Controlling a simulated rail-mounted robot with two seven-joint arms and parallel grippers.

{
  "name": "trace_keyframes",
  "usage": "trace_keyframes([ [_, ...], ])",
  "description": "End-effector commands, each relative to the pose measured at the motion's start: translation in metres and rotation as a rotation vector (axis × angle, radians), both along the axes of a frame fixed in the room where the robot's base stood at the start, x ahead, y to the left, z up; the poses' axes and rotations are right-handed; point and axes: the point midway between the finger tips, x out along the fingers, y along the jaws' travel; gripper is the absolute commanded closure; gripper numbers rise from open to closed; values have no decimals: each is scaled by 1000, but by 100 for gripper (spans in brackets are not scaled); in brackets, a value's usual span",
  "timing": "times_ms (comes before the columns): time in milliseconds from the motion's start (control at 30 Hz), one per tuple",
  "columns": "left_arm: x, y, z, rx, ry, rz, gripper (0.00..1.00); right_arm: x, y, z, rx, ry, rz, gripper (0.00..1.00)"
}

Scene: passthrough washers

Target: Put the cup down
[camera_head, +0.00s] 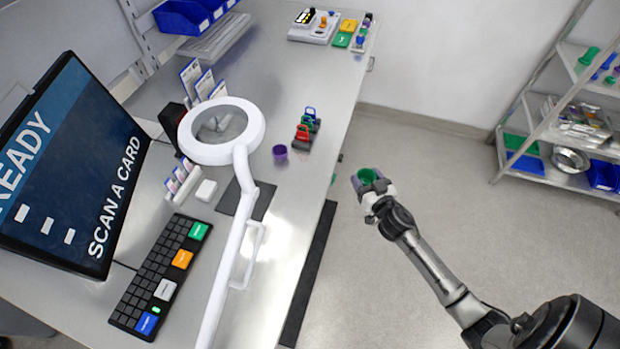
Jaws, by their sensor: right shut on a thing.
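A small green cup (367,176) is held in my right gripper (368,182), which is shut on it. Its open top faces up toward the camera, and the fingers hide part of its sides. In the head view the gripper and cup appear over the floor, to the right of the table's edge. Their height relative to the tabletop is hard to tell. A small purple cup (280,153) stands on the grey table (290,95), left of my right gripper and apart from it. My left gripper is not in view.
A white ring magnifier lamp (247,160) reaches over the table. Red, green and blue items (304,132) stand near the table edge. A keyboard (158,275) and monitor (70,165) are at left. A shelf rack (545,120) stands at right. Bare tabletop shows behind the purple cup.

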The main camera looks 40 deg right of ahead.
Motion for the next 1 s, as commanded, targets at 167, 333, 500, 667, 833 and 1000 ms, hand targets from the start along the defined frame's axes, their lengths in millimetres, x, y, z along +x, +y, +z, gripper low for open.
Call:
trace_keyframes([
  [167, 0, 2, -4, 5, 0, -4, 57, 9, -49, -16, -8, 2, 106, 66],
  [333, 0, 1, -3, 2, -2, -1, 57, 9, -51, -28, -5, 3, 270, 66],
  [500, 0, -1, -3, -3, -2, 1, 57, 4, -28, -33, -5, 1, 464, 66],
  [667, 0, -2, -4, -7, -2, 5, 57, -2, 1, -24, -3, 0, 632, 66],
  [833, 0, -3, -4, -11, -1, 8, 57, -5, 13, -20, 0, -1, 699, 66],
  [1000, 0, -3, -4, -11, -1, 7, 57, -5, 13, -20, 0, -2, 695, 66],
])
